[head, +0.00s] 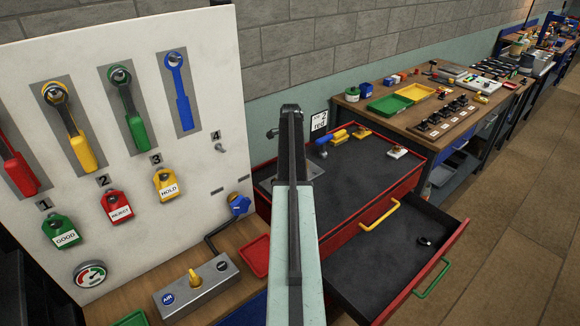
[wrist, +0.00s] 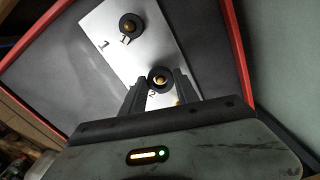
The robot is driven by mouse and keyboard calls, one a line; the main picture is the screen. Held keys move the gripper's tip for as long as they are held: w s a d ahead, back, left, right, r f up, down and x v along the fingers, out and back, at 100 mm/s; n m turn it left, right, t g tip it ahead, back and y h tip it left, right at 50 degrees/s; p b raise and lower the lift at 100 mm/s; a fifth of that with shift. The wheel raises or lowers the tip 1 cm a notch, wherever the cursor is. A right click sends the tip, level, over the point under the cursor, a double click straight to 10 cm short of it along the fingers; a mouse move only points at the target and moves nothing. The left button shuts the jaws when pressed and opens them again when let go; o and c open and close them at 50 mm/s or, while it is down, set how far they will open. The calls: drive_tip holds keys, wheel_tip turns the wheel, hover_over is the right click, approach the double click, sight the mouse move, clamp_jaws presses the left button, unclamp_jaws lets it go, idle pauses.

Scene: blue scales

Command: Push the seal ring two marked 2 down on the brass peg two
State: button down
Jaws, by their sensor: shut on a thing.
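In the wrist view a bare metal plate (wrist: 108,38) carries two brass pegs, each with a dark ring around it. The upper one stands by the mark 1. Seal ring two (wrist: 151,76) sits around brass peg two (wrist: 160,81), by the partly hidden mark 2. My gripper (wrist: 160,86) has one finger on each side of this ring and is shut on it. How far down the peg the ring sits cannot be told. In the head view my arm hides the ring, the peg and the fingertips.
The plate lies on a red-edged dark cabinet top (head: 371,178). An open drawer (head: 390,260) below holds a small black ring (head: 425,241). A white tool panel (head: 130,120) stands at left.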

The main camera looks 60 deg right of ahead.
drive_tip(key=shift+f+b, duration=1.1)
drive_tip(key=shift+f, duration=0.1)
drive_tip(key=c, duration=0.8)
unclamp_jaws()
drive_tip(key=shift+c, duration=0.2)
wheel_tip(320, 180, up, 8)
drive_tip(key=p, duration=0.8)
drive_tip(key=shift+r, duration=0.1)
drive_tip(key=shift+a+f, duration=0.1)
drive_tip(key=shift+f, duration=0.15)
